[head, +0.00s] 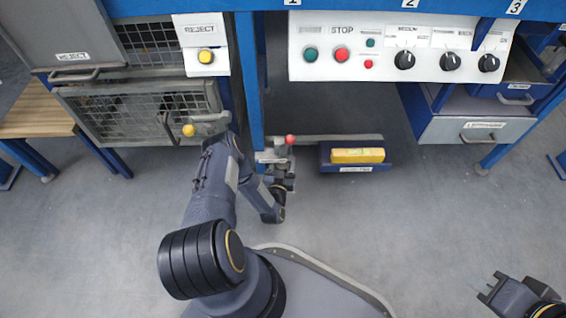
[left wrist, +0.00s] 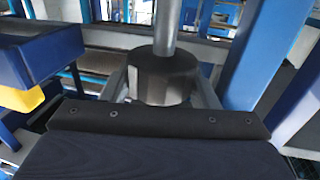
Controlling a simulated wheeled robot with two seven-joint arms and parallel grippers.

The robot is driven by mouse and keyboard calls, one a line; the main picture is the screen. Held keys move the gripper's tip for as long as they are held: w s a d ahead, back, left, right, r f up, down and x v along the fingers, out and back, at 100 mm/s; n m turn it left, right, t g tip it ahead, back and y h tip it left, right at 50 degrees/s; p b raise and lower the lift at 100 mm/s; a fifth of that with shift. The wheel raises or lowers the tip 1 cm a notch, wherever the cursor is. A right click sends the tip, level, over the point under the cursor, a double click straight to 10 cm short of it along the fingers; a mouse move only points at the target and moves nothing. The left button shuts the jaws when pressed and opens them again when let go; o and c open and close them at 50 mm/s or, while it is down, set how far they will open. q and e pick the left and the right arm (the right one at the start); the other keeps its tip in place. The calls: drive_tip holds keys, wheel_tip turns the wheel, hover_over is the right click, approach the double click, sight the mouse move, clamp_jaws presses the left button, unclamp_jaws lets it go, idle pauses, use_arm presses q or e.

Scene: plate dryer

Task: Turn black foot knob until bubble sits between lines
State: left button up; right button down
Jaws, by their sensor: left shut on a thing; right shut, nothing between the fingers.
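The black foot knob (left wrist: 165,78) is a dark round block under a grey metal rod (left wrist: 167,28) in the left wrist view. My left gripper (left wrist: 163,92) has a finger on each side of it and is shut on it. In the head view, my left gripper (head: 272,158) is low at the foot of a blue post, and I cannot make out the knob there. A yellow level (head: 357,155) lies on a blue shelf to the right; its bubble and lines are too small to read. My right gripper (head: 485,288) is shut and empty at the lower right.
A red ball (head: 290,139) sits right beside my left gripper. A yellow ball (head: 188,130) is by the mesh cage (head: 140,112) on the left. A white control panel (head: 400,52) with buttons and black dials is above. The grey floor (head: 420,220) is clear at right.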

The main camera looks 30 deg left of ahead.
use_arm(q)
drive_tip(key=shift+n+g+y, duration=0.8)
drive_tip(key=shift+n+y, duration=0.3)
drive_tip(key=shift+y, duration=0.5)
drive_tip(key=o, duration=1)
drive_tip(key=shift+s+d, duration=0.1)
